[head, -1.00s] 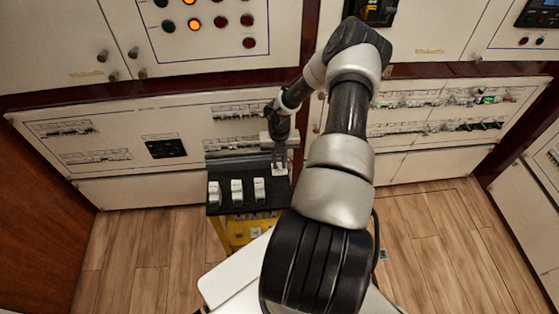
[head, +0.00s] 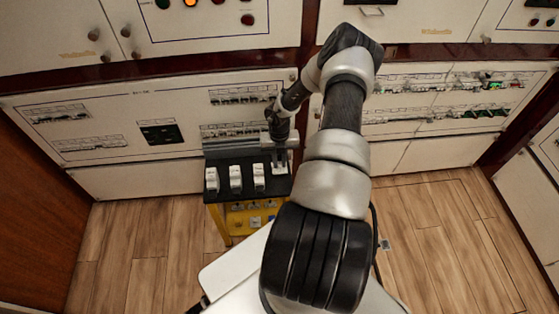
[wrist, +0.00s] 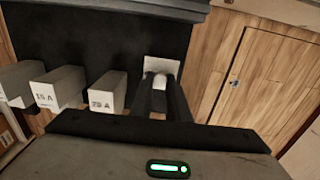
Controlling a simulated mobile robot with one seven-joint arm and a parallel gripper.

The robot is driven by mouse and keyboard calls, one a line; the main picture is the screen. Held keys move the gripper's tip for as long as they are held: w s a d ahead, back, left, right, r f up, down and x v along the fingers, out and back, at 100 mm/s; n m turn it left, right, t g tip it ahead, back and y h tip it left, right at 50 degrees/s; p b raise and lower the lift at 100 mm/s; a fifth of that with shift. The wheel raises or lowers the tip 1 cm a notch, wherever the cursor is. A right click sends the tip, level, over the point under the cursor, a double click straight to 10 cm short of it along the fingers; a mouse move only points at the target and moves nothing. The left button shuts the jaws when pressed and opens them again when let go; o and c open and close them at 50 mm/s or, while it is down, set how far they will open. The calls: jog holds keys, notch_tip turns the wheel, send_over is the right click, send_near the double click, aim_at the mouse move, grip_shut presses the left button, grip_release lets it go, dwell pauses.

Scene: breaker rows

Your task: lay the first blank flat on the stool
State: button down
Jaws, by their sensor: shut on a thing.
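The stool is yellow with a black top (head: 222,165) and stands before the lower panel. My gripper (head: 278,163) points down over the right end of that top. It is shut on a small white blank (wrist: 172,66), which shows between and beyond the dark fingers (wrist: 161,98) in the wrist view. The blank looks at or just above the black top (wrist: 105,45); I cannot tell whether it touches. The fingers hide part of it.
Three white breakers stand in a row on the stool left of my gripper: left (head: 212,179), middle (head: 235,178) and right (head: 259,177). The one nearest the fingers (wrist: 107,93) reads 20 A. A grey bar (wrist: 150,8) lies along the far edge. Wood floor is clear to the right.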

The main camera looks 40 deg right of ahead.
jog(key=shift+f+b, duration=0.45)
jog(key=shift+f, duration=0.25)
jog(key=c, duration=1.6)
grip_release()
jog(key=shift+r, duration=0.1)
notch_tip(320, 180, up, 17)
jog(key=p, duration=0.3)
jog(key=shift+r, duration=0.1)
